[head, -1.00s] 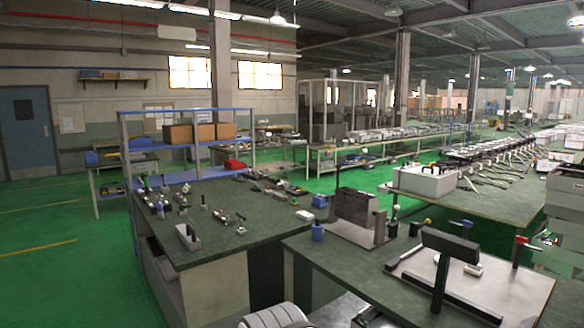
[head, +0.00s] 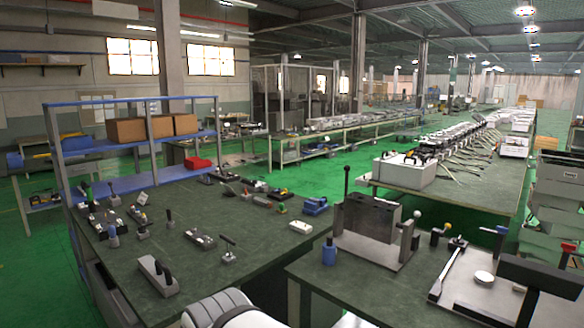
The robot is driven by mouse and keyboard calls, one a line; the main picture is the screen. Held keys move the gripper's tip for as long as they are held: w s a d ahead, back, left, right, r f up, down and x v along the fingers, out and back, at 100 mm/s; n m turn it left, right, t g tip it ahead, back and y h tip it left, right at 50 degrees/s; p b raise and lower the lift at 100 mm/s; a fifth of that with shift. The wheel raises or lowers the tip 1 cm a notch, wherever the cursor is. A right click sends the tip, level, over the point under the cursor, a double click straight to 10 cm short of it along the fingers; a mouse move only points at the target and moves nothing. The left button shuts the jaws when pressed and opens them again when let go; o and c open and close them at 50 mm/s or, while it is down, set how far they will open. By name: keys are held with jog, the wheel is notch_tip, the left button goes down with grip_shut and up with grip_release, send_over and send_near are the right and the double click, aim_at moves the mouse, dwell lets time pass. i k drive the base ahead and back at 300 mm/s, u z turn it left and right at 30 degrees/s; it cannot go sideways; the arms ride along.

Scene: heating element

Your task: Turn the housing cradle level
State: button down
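On the right-hand bench a grey box-like metal block (head: 368,219) sits between end supports on a flat base plate, which looks like the housing cradle. A thin black lever with a knob (head: 346,178) stands up at its left end. Its top edge slopes slightly down to the right in the head view, but I cannot tell how much of that is tilt and how much is perspective. My gripper is not in view. A white rounded part of my own body shows at the bottom edge.
A blue cup-like part (head: 329,252) stands left of the block. A black T-shaped stand (head: 540,287) and a long-handled tool (head: 447,274) are to its right. The left bench (head: 215,267) holds several small fixtures. Green floor (head: 340,165) lies open behind the benches.

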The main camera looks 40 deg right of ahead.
aim_at(377, 219)
jog(key=z, duration=0.4)
jog(key=i, duration=1.3)
jog(key=z, duration=1.5)
jog(key=i, duration=0.8)
jog(key=z, duration=0.35)
jog(key=k, duration=0.95)
jog(key=z, duration=0.2)
jog(key=i, duration=0.95)
jog(key=u, duration=0.1)
